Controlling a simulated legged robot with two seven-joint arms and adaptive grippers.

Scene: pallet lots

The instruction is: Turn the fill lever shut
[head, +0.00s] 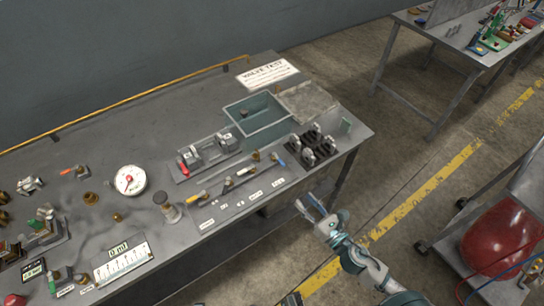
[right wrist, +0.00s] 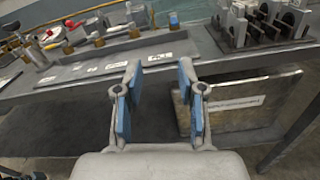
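A grey valve panel (head: 232,207) lies along the front of the bench, with several small valves and white labels. The lever with the blue handle (head: 280,162) is at the panel's right end. In the right wrist view the blue handle (right wrist: 173,20) stands upright behind a label that seems to read FILL (right wrist: 168,57). My right gripper (head: 308,204) is open and empty, in front of the bench's front edge and apart from the lever. In the right wrist view its blue-padded fingers (right wrist: 160,88) are spread with nothing between them.
A black block with metal clamps (head: 313,146) stands right of the panel, with a green-grey bin (head: 258,118) behind. The bench edge lies between my right gripper and the panel. A red tank (head: 500,238) on a cart is at right.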

